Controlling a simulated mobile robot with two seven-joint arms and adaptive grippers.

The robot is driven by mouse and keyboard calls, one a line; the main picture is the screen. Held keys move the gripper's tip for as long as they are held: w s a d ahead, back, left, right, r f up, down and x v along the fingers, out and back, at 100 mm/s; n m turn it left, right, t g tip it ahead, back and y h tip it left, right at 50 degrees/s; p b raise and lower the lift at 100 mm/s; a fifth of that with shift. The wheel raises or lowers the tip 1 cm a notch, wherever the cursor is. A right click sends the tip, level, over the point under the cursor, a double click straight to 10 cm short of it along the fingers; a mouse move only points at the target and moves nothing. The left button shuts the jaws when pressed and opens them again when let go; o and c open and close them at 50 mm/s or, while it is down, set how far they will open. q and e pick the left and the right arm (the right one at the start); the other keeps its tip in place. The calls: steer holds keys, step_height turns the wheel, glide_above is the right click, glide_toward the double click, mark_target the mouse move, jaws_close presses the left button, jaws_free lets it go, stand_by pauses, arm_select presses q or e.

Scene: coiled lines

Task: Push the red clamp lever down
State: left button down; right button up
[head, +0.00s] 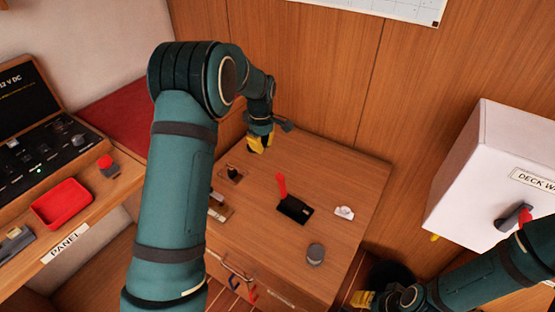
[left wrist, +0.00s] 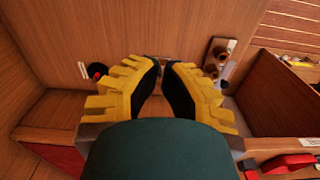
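The red clamp lever (head: 281,185) stands raised from its black base (head: 294,210) on the wooden cabinet top, in the middle of the head view. My left gripper (head: 258,144) is above the cabinet's back left part, up and left of the lever in the picture and apart from it. In the left wrist view its yellow fingers (left wrist: 164,65) show a narrow gap with nothing held. I cannot surely pick out the lever in that view. My right gripper (head: 364,299) is low at the bottom right, well away from the lever; its fingers are too small to judge.
On the cabinet top (head: 340,180) are a small black switch (head: 233,173), a white item (head: 344,212) and a grey knob (head: 316,253). A white box (head: 490,180) is at right. A control panel and red tray (head: 62,203) are at left.

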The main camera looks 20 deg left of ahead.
mark_target(281, 186)
arm_select(q)
steer(key=shift+s+r, duration=0.1)
step_height(281, 186, down, 10)
steer(key=b, duration=0.2)
steer(key=d, duration=0.2)
steer(key=d+r, duration=0.1)
steer(key=shift+s+d+r+b, duration=0.1)
steer(key=shift+s+d+b, duration=0.2)
steer(key=shift+b, duration=0.1)
steer(key=shift+r, duration=0.1)
stand_by(0.4)
steer(key=shift+s+d+r+y, duration=0.1)
steer(key=shift+d+y, duration=0.15)
steer(key=shift+y, duration=0.05)
